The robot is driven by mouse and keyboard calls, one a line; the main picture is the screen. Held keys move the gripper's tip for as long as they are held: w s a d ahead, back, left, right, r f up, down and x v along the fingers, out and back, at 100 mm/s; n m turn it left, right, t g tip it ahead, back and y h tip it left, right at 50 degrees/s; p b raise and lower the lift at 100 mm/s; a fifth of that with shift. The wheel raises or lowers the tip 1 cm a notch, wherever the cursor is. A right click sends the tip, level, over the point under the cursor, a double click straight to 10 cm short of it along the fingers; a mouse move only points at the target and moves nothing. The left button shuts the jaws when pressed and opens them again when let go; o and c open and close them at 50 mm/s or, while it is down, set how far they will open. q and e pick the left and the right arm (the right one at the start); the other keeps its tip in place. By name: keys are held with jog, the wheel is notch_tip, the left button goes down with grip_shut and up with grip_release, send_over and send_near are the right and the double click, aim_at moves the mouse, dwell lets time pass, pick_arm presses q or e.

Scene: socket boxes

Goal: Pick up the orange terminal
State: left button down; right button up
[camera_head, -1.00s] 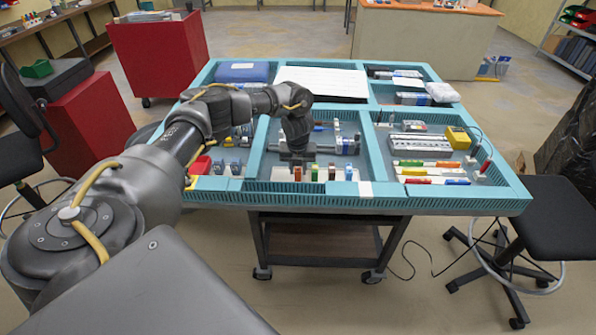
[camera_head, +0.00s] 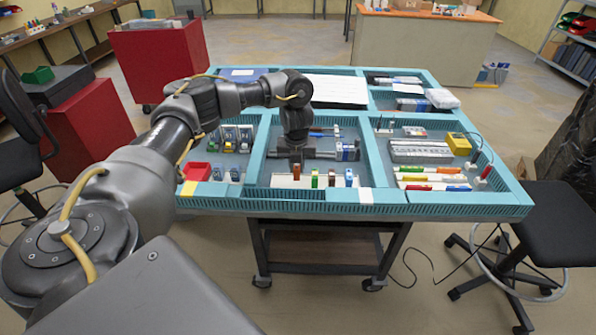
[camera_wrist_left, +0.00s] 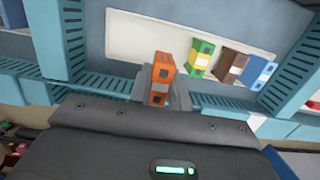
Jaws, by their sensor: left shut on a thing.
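The orange terminal (camera_head: 296,171) is a small upright block near the front edge of the middle front compartment. It also shows in the left wrist view (camera_wrist_left: 160,80). My left gripper (camera_head: 296,162) reaches down over it and is shut on it, with grey fingers on both sides in the wrist view (camera_wrist_left: 163,92). The terminal sits a little higher than its neighbours in the head view. A green terminal (camera_wrist_left: 199,60), a brown terminal (camera_wrist_left: 231,67) and a blue terminal (camera_wrist_left: 262,74) stand in a row to its right on a white strip (camera_wrist_left: 140,35). My right gripper is out of view.
Teal divider walls (camera_head: 368,155) edge the compartments of the table. Coloured pieces (camera_head: 415,187) lie in the one to the right.

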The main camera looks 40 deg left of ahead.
pick_arm(q)
jog(key=s+d+r+p, duration=0.1)
jog(key=s+d+r, duration=0.5)
jog(key=s, duration=0.4)
jog(key=shift+s+r, duration=0.15)
jog(key=shift+r, duration=0.65)
